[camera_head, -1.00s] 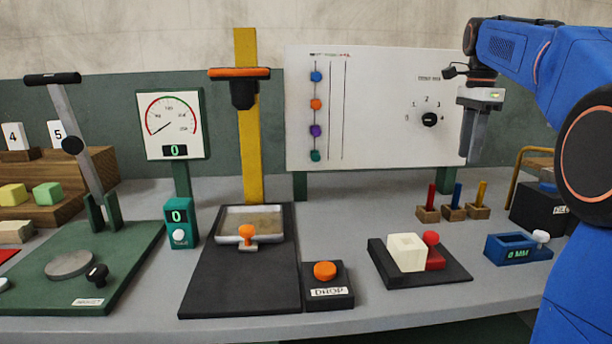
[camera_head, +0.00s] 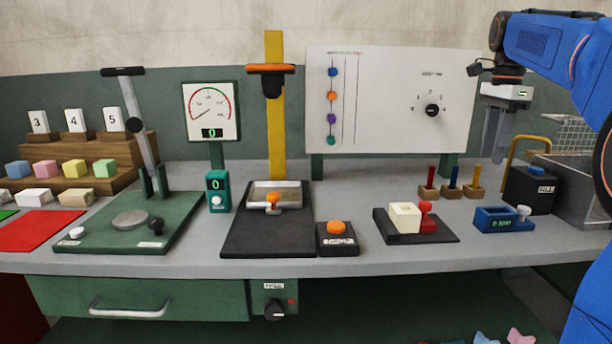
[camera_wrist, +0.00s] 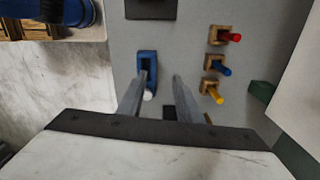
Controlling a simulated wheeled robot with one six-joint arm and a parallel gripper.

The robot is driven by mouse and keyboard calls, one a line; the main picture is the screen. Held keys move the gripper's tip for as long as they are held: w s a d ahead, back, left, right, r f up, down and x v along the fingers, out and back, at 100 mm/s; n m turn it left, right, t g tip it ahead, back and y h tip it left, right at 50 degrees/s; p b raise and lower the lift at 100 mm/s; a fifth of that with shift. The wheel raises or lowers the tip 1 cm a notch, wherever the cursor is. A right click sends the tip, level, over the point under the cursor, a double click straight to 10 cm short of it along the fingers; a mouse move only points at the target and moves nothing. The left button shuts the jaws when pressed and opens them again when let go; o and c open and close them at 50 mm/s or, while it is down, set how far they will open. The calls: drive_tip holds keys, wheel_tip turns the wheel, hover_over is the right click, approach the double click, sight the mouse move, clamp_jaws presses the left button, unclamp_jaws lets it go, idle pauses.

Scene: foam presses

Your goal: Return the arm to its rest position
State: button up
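My blue arm (camera_head: 555,45) reaches in from the right edge of the head view. My gripper (camera_head: 495,160) hangs fingers down in front of the right end of the white panel (camera_head: 390,100), above the bench. In the wrist view my gripper (camera_wrist: 160,82) shows two grey fingers apart with nothing between them. The blue block with a white knob (camera_head: 498,218) is below it on the bench, and it also shows near the left finger in the wrist view (camera_wrist: 147,60).
Red, blue and yellow pegs (camera_head: 453,185) stand near the gripper's left. A black box (camera_head: 530,190), a yellow bar and a wire basket (camera_head: 575,135) are at the right. The green lever press (camera_head: 130,225) and drop press (camera_head: 265,235) stand further left.

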drive_tip(key=s+a+f+n+t, duration=0.1)
drive_tip(key=s+a+f+n, duration=0.45)
drive_tip(key=s, duration=0.25)
drive_tip(key=s+a+f+n+t, duration=0.1)
drive_tip(key=s+a+f+n, duration=0.35)
drive_tip(key=s+f, duration=0.2)
drive_tip(key=s+a+f+n+t, duration=0.2)
drive_tip(key=s+a+f+n, duration=0.3)
drive_tip(key=s+f+n, duration=0.4)
drive_tip(key=s+f, duration=0.6)
drive_tip(key=f, duration=0.3)
drive_tip(key=shift+t, duration=0.4)
drive_tip(key=shift+a, duration=0.1)
